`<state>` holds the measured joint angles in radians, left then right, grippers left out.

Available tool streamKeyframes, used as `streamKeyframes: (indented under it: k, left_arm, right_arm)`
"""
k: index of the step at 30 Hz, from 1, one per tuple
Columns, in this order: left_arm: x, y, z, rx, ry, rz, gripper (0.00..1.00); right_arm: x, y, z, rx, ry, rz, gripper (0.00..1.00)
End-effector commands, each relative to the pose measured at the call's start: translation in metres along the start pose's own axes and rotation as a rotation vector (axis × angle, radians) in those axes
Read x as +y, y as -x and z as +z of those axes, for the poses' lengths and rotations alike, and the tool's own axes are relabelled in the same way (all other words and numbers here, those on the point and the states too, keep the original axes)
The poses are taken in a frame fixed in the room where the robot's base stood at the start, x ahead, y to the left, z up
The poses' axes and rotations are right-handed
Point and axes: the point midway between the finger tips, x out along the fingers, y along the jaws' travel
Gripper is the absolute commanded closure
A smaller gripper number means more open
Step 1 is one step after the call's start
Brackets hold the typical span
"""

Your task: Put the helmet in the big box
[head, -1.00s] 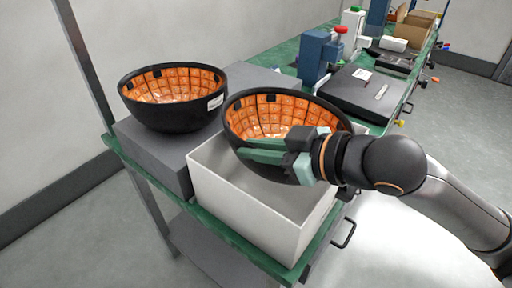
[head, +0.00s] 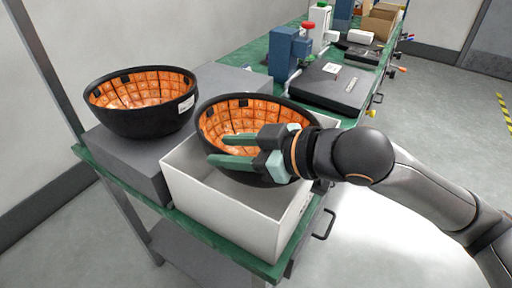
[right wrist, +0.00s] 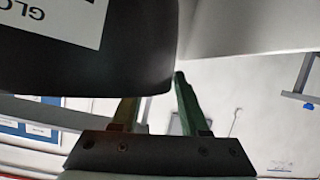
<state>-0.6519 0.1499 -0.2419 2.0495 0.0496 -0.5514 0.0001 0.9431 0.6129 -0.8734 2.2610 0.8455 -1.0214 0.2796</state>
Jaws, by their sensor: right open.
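A black helmet (head: 212,132) with an orange padded lining sits hollow side up at the white big box (head: 215,203). Its rim stands above the box walls, and its underside reaches into the opening; whether it rests on the bottom is hidden. My right gripper (head: 219,150) is open at the helmet's near side, its pale green fingers overlapping the shell in the head view. In the right wrist view, the black shell with a white label (right wrist: 60,18) lies just beyond the spread fingers (right wrist: 155,92). My left gripper is not in view.
A second similar helmet (head: 140,122) stands on a grey box (head: 130,165) to the left. A flat black case (head: 322,88) and a blue device (head: 284,55) are behind on the green bench. Drawer handles stick out along the bench's right edge.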

Motion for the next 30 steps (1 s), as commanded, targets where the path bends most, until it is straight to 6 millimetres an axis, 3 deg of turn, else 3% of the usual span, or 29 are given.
streamKeyframes:
  k: [15, 18, 30]
  left_arm:
    - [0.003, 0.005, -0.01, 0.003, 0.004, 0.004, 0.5]
    - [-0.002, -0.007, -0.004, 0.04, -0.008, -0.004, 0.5]
    - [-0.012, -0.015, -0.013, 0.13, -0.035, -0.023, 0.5]
  right_arm:
    - [0.002, 0.094, -0.003, -0.003, 0.002, 0.005, 0.56]
    - [0.002, 0.097, 0.003, 0.002, 0.001, 0.006, 0.56]
    - [0.001, 0.119, -0.001, 0.001, 0.001, 0.003, 0.56]
